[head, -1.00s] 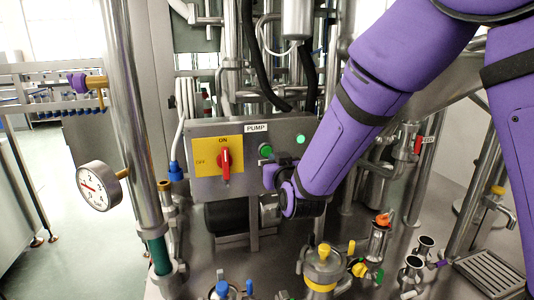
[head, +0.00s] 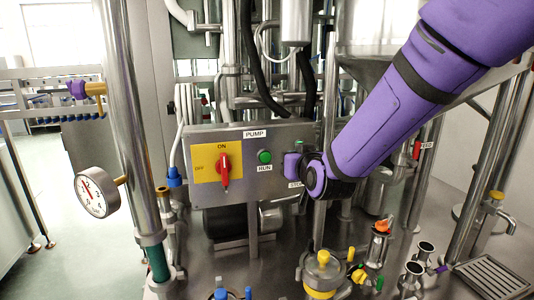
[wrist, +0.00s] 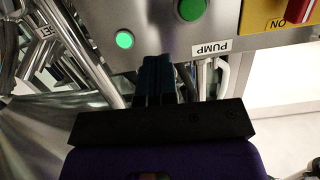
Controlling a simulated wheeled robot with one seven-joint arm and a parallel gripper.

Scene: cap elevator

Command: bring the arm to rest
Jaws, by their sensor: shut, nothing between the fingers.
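My purple arm (head: 385,115) reaches in from the upper right of the head view. It ends in my gripper (head: 292,168) in front of the right part of the grey pump panel (head: 240,145). In the wrist view, my gripper (wrist: 156,65) shows dark fingers shut together with nothing between them. I cannot tell the exact gap between fingertips and panel.
The panel carries a red switch handle (head: 223,172) on a yellow plate and a green RUN button (head: 264,157). A dial gauge (head: 96,193) stands at left. A steel hopper (head: 390,65) is behind my arm.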

